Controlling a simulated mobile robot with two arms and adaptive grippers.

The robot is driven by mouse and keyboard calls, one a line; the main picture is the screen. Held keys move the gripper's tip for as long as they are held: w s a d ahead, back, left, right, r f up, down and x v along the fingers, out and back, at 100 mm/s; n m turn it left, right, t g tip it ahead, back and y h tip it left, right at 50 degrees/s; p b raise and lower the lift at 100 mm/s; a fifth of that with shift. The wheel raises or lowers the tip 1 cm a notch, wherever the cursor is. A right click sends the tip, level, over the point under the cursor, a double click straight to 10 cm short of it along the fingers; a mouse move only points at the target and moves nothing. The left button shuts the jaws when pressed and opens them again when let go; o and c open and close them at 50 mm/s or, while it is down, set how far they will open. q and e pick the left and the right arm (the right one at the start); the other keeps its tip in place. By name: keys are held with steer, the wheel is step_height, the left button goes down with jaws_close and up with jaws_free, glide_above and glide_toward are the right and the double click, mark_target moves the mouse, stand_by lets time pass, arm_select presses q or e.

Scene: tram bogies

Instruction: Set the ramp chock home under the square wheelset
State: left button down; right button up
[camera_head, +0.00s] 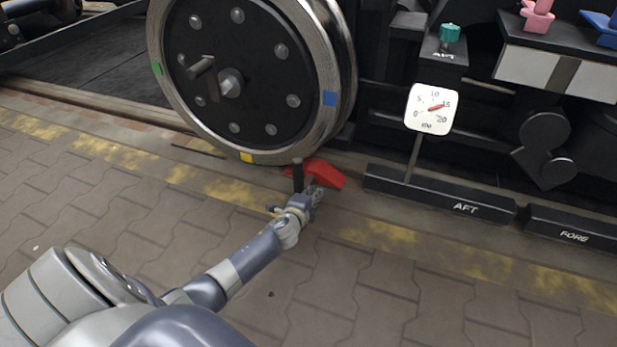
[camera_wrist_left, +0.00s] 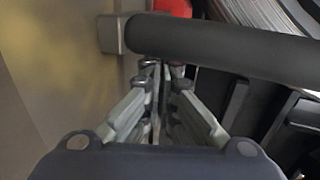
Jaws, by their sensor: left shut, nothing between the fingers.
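The red ramp chock (camera_head: 327,174) lies on the ground by the rail, at the lower right of the large steel wheel (camera_head: 250,90). Its black handle (camera_head: 298,176) stands up at its near left side. I cannot tell whether the chock touches the wheel. My left gripper (camera_head: 314,194) is beside the handle, close to the chock. In the left wrist view, the fingers (camera_wrist_left: 160,70) are closed together and empty, with the dark handle bar (camera_wrist_left: 220,45) crossing just ahead of them. A bit of the red chock (camera_wrist_left: 173,8) shows beyond. My right gripper is not in view.
A white dial gauge (camera_head: 432,109) stands on a post right of the wheel, its red pointer near 15. Black blocks marked AFT (camera_head: 450,203) and FORE (camera_head: 575,236) lie along the rail. A dark shelf (camera_head: 555,40) carries pink and blue pieces. The paving in front is clear.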

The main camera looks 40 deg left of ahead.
mark_target(296, 189)
arm_select(q)
steer(key=shift+s+a+p, duration=0.1)
steer(key=shift+s+a, duration=0.15)
steer(key=shift+a, duration=0.7)
steer(key=shift+s+a+p, duration=0.1)
steer(key=shift+s+a, duration=0.1)
steer(key=shift+a, duration=0.7)
steer(key=shift+s+a+p, duration=0.1)
steer(key=shift+s+a, duration=0.15)
steer(key=shift+a, duration=0.7)
stand_by(1.8)
steer(key=shift+w+d, duration=0.25)
steer(key=shift+d, duration=0.65)
steer(key=shift+w+d, duration=0.2)
steer(key=shift+d, duration=0.7)
steer(key=shift+w+d, duration=0.25)
steer(key=shift+d, duration=0.65)
steer(key=p+v, duration=0.2)
steer(key=v, duration=0.1)
steer(key=r+p+v, duration=0.1)
steer(key=p+v, duration=0.2)
steer(key=shift+r, duration=0.3)
steer(key=shift+s+d+r+p, duration=0.1)
steer(key=shift+s+p, duration=0.05)
steer(key=shift+s, duration=0.2)
steer(key=shift+s+d+r+p, duration=0.1)
steer(key=shift+s+p, duration=0.05)
steer(key=shift+s, duration=0.2)
steer(key=shift+a, duration=0.1)
